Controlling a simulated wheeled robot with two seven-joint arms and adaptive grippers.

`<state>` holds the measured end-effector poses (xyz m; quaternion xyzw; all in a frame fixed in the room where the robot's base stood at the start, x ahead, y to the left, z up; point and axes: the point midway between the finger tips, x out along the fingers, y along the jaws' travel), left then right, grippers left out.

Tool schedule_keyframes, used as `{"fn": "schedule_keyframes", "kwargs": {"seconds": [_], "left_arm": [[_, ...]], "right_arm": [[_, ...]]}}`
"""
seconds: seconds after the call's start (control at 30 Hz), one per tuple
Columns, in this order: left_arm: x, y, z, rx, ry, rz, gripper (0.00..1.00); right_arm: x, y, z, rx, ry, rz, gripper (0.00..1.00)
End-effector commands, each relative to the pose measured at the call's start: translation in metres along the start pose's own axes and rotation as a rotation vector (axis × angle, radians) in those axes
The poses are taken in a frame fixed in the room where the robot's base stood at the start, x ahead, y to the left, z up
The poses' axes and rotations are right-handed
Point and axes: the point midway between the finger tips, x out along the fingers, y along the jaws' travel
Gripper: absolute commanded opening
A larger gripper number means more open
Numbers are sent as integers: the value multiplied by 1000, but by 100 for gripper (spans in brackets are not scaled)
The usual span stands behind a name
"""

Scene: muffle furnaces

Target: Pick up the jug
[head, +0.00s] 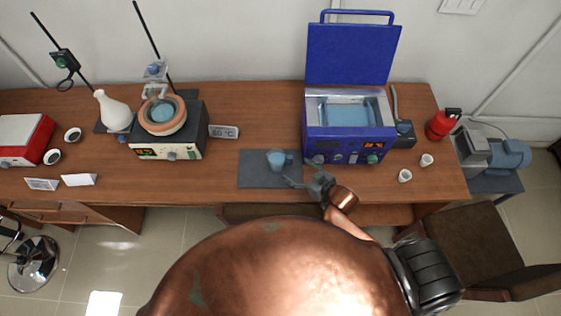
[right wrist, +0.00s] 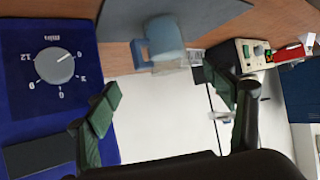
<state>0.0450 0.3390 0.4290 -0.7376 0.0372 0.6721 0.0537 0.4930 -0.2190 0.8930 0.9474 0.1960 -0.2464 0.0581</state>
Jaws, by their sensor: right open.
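The small blue jug (head: 275,158) stands on a dark grey mat (head: 255,179) near the front of the table, its handle toward the right. In the right wrist view the jug (right wrist: 165,38) is near the top, beyond the fingers, with its handle to the left. My right gripper (head: 303,173) is just right of the jug in the head view. In the right wrist view its green-padded fingers (right wrist: 163,105) are spread apart with nothing between them. The jug is apart from the fingers. My left gripper is not in view.
A blue bath with raised lid (head: 352,55) stands close behind and right of my gripper. A heater with a bowl (head: 180,147) and a white flask (head: 114,110) are to the left. Two white cups (head: 405,176) stand at right. A chair (head: 480,245) is at lower right.

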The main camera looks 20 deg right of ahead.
Motion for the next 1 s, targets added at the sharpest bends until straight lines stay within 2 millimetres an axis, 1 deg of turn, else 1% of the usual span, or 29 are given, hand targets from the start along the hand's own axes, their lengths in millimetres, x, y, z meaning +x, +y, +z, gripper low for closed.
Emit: {"fn": "schedule_keyframes", "kwargs": {"seconds": [0.03, 0.2, 0.27, 0.57, 0.8, 0.9, 1.0], "left_arm": [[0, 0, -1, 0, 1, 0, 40], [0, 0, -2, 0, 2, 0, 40], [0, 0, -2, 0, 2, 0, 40], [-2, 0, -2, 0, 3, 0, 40], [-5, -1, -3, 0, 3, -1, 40], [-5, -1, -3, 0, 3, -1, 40], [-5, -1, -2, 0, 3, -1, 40]], "right_arm": [[7, -2, -3, -16, 32, -26, 76], [17, -7, -13, -29, 107, -82, 76], [21, -8, -15, -30, 117, -90, 76], [52, -9, -19, -28, 120, -91, 76], [86, -9, -22, -28, 120, -91, 76], [94, -10, -22, -29, 119, -91, 76], [95, -10, -22, -29, 119, -91, 76]]}}
